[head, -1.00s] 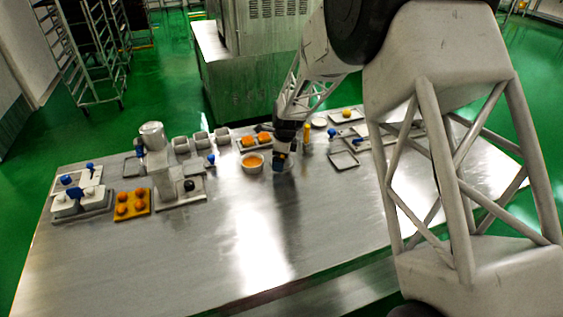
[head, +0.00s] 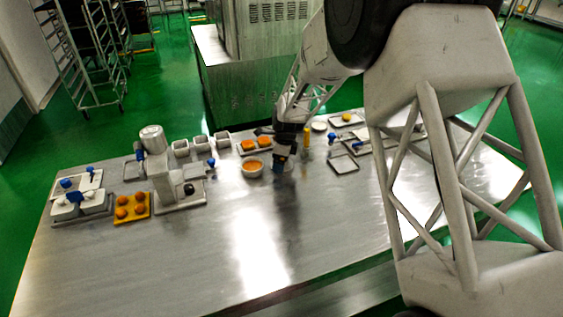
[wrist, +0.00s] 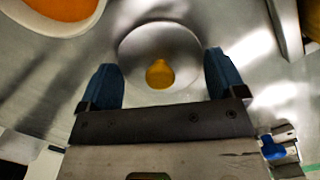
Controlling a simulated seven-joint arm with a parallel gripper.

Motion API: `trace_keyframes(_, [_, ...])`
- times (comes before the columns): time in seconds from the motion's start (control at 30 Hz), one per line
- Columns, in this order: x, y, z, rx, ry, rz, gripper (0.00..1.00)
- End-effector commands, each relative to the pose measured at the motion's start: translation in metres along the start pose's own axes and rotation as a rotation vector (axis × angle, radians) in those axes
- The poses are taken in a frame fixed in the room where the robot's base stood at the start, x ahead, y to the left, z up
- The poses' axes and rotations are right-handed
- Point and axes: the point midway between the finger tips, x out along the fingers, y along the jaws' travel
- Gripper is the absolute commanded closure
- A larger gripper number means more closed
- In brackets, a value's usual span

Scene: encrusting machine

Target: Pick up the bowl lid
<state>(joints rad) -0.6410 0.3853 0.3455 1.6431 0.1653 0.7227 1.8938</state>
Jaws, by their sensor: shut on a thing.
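The bowl lid (wrist: 142,42) is a round, grey metallic disc with a yellow-orange knob (wrist: 160,74) on it, seen from above in the wrist view. My gripper (wrist: 164,78) has its two blue fingertips at opposite sides of the lid's edge and is shut on it. In the head view my gripper (head: 281,166) points down low over the table, and the lid is mostly hidden there. A white bowl (head: 252,172) with orange filling stands just left of the gripper. It also shows at the upper left in the wrist view (wrist: 70,29).
The steel table (head: 200,260) is clear toward its front. A tray with orange pieces (head: 254,147) lies behind the bowl. A yellow upright item (head: 306,135) stands close to the right. A grey machine (head: 158,165) and an orange tray (head: 140,217) are at the left.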

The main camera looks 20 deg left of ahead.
Motion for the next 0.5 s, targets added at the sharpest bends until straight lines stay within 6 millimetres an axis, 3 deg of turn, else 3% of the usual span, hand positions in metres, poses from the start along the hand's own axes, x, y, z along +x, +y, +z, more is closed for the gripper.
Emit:
trace_keyframes(0.3, [-0.034, 0.000, 0.004, -0.001, -0.001, -0.003, 0.33])
trace_keyframes(0.5, [-0.036, 0.024, -0.007, 0.000, 0.000, -0.001, 0.33])
